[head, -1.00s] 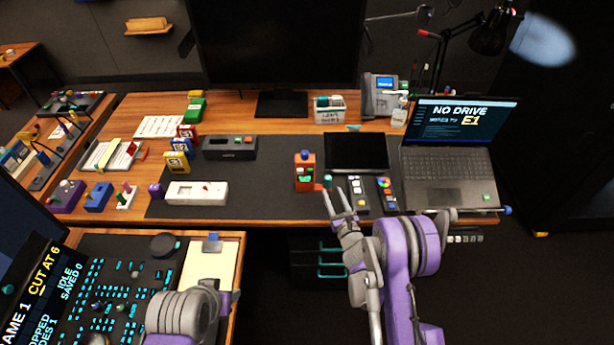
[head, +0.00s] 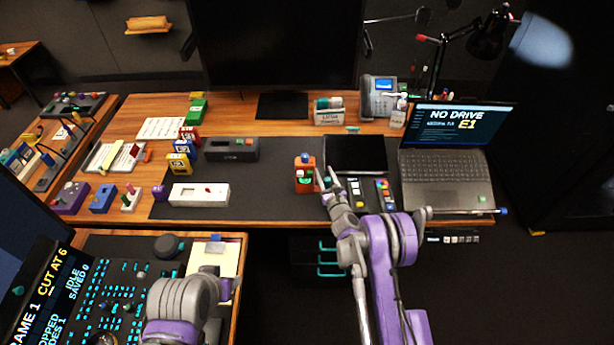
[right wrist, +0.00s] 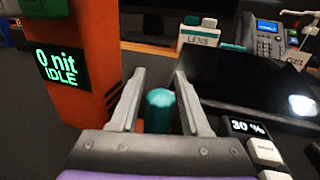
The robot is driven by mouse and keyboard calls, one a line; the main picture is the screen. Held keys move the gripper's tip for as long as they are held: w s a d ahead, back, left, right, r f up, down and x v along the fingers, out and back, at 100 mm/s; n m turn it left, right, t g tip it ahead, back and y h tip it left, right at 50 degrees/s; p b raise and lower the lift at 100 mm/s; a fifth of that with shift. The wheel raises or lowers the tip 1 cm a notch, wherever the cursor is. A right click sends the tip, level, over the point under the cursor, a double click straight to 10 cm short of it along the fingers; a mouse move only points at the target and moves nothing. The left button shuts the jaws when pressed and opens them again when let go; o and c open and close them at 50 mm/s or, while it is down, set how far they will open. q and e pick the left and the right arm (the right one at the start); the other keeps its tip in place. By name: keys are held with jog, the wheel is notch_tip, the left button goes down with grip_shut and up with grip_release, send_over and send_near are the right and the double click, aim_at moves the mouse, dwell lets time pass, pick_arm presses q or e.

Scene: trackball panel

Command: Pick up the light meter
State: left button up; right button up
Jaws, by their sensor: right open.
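The light meter (head: 305,178) is an orange upright box with a blue top on the dark desk mat. In the right wrist view its body (right wrist: 97,95) stands at the left, with a green display reading "0 nit IDLE". My right gripper (head: 328,180) is open just right of it. In the right wrist view a teal cylinder (right wrist: 160,108) shows between the open fingers of the gripper (right wrist: 160,88); whether it is joined to the meter I cannot tell. The left finger overlaps the orange body; contact is unclear. My left arm shows at lower left, its fingertips not visible.
A dark flat panel (head: 355,154) lies right behind the gripper, with small button boxes (head: 383,192) before it. A laptop (head: 445,180) stands at the right. A white box (head: 200,194) lies to the left. The mat between it and the meter is clear.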

pick_arm(q)
jog(key=shift+s, duration=0.1)
pick_arm(e)
jog(key=shift+s, duration=0.1)
jog(key=shift+c, duration=1)
grip_shut()
notch_tip(320, 180, up, 10)
jog(key=shift+f, duration=0.1)
jog(key=shift+f+b, duration=0.55)
jog(key=shift+f, duration=1.8)
pick_arm(q)
jog(key=shift+s+f+b, duration=0.35)
jog(key=shift+f, duration=0.55)
jog(key=shift+s+f+b, duration=0.3)
jog(key=shift+f, duration=0.55)
pick_arm(e)
jog(key=shift+f, duration=2.25)
